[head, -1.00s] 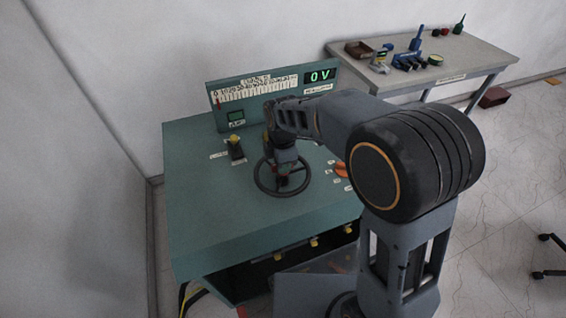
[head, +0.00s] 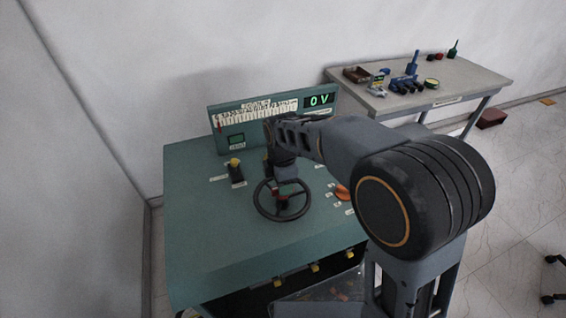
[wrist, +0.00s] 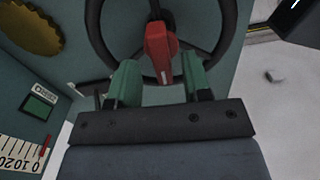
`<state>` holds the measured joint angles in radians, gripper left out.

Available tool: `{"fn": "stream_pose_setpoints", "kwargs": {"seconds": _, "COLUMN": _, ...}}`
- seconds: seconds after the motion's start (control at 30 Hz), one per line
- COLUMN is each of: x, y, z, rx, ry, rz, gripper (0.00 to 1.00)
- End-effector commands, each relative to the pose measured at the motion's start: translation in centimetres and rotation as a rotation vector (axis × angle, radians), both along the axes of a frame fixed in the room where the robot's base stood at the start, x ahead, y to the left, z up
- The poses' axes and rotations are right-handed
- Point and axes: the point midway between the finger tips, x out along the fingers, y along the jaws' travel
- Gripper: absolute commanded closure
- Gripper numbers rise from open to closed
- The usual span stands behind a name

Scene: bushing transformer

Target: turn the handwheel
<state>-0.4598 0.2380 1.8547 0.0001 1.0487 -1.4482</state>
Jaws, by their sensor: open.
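The handwheel (head: 283,218) is a dark ring with spokes lying on the teal console top, below my wrist in the head view. It also shows in the wrist view (wrist: 97,35), cut off by the top edge. A red piece (wrist: 160,48) stands near the wheel's middle. My gripper (wrist: 160,65) is open, with one green finger on each side of the red piece. I cannot tell whether either finger touches it. In the head view my wrist partly covers the wheel's far side, and the fingers are hard to make out.
The teal console (head: 205,245) has an upright panel with a scale and a display (head: 320,100) reading 0 V. A yellow-topped lever (head: 235,170) stands left of the wheel, an orange knob (head: 342,191) right. A table (head: 455,85) with small items stands behind.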

Motion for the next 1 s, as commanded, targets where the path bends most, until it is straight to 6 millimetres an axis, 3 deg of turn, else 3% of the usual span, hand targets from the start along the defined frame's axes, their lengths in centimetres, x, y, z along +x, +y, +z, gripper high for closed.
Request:
{"fn": "stream_pose_setpoints", "kwargs": {"seconds": 0.3, "x": 0.0, "y": 0.0, "z": 6.6, "rx": 0.003, "ry": -0.005, "rz": 0.000, "gripper": 0.55}}
{"fn": "stream_pose_setpoints", "kwargs": {"seconds": 0.5, "x": 0.1, "y": 0.0, "z": 9.7, "rx": 0.001, "ry": -0.003, "rz": 0.000, "gripper": 0.55}}
{"fn": "stream_pose_setpoints", "kwargs": {"seconds": 0.7, "x": 0.1, "y": 0.0, "z": 11.4, "rx": 0.001, "ry": -0.003, "rz": 0.000, "gripper": 0.55}}
{"fn": "stream_pose_setpoints", "kwargs": {"seconds": 1.0, "x": 0.0, "y": 0.0, "z": 11.8, "rx": 0.000, "ry": -0.001, "rz": 0.000, "gripper": 0.55}}
